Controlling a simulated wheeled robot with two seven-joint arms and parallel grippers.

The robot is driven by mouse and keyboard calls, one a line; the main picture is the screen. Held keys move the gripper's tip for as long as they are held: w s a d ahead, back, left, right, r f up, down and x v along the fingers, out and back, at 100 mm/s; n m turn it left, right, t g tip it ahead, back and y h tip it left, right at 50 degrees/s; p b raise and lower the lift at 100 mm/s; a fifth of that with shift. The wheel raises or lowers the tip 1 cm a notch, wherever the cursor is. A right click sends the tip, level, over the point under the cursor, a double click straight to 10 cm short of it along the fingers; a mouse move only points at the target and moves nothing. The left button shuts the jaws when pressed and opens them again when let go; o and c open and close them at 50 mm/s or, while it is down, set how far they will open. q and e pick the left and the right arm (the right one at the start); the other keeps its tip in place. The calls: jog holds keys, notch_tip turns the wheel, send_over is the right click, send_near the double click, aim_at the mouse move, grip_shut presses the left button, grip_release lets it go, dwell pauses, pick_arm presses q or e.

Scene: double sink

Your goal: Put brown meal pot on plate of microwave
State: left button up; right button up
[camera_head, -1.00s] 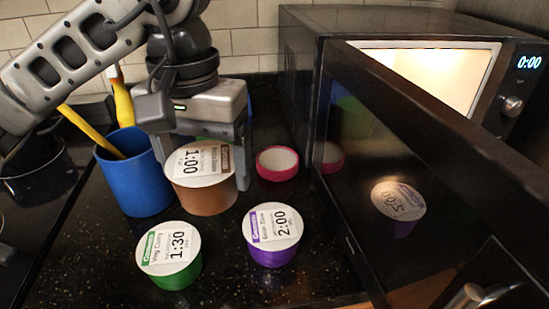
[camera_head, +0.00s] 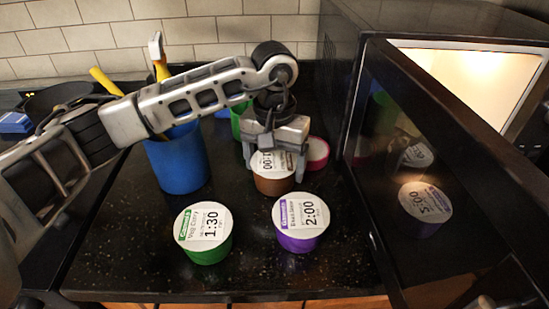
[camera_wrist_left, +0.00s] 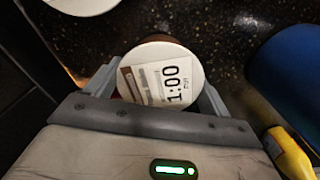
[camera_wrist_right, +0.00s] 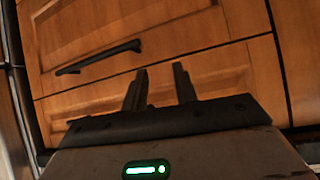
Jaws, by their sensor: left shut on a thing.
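The brown meal pot (camera_head: 273,184) has a white lid marked 1:00. My left gripper (camera_head: 275,166) is shut around its sides, and the pot also shows between the fingers in the left wrist view (camera_wrist_left: 162,72). Whether it touches the counter I cannot tell. The microwave (camera_head: 440,24) stands at the right with its lit interior (camera_head: 470,75) showing above the open door (camera_head: 395,135). Its plate is hidden behind the door. My right gripper (camera_wrist_right: 161,88) is open and empty in the right wrist view, facing wooden drawers.
A green-sided pot (camera_head: 206,248) and a purple-sided pot (camera_head: 299,238) stand in front of the brown one. A blue cup (camera_head: 177,165) with utensils is at its left. A pink-rimmed round pot (camera_head: 317,153) is at its right. Bare counter (camera_head: 120,225) lies at the left front.

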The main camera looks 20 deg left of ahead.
pick_arm(q)
jog(key=shift+f+b, duration=0.35)
jog(key=o, duration=1.2)
jog(key=shift+r, duration=0.1)
jog(key=shift+c, duration=0.2)
